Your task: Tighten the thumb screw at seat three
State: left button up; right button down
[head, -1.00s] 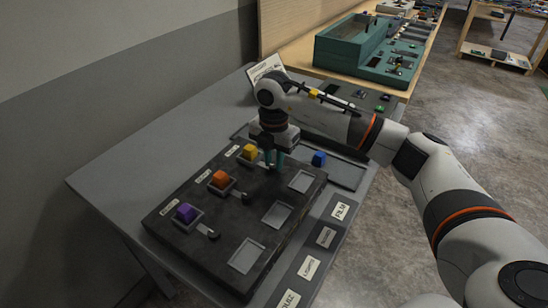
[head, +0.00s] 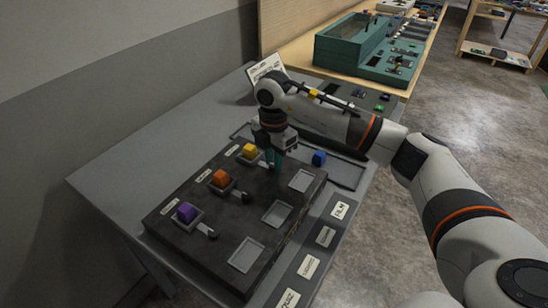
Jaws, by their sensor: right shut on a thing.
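The dark console (head: 235,215) lies on the grey table. It has three seats holding a purple block (head: 186,212), an orange block (head: 220,178) and a yellow block (head: 249,151). Small dark thumb screws stand beside the purple seat (head: 213,233) and the orange seat (head: 246,197). My right gripper (head: 274,168) points down beside the yellow block's seat, shut on the thumb screw there, which the fingers mostly hide. My left gripper is not in view.
Several empty square recesses (head: 247,255) line the console's right side. A blue block (head: 319,158) lies in a tray behind it. Label plates (head: 308,267) run along the table's right. A teal box (head: 350,40) stands on the wooden bench at the back.

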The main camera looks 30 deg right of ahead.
aim_at(273, 164)
jog(key=c, duration=1.3)
grip_release()
jog(key=shift+w+r, duration=0.15)
jog(key=shift+r, duration=0.15)
jog(key=shift+o, duration=0.5)
jog(key=shift+a, duration=0.1)
jog(key=shift+f, duration=0.1)
notch_tip(273, 164, up, 12)
jog(key=b, duration=0.1)
jog(key=shift+b, duration=0.4)
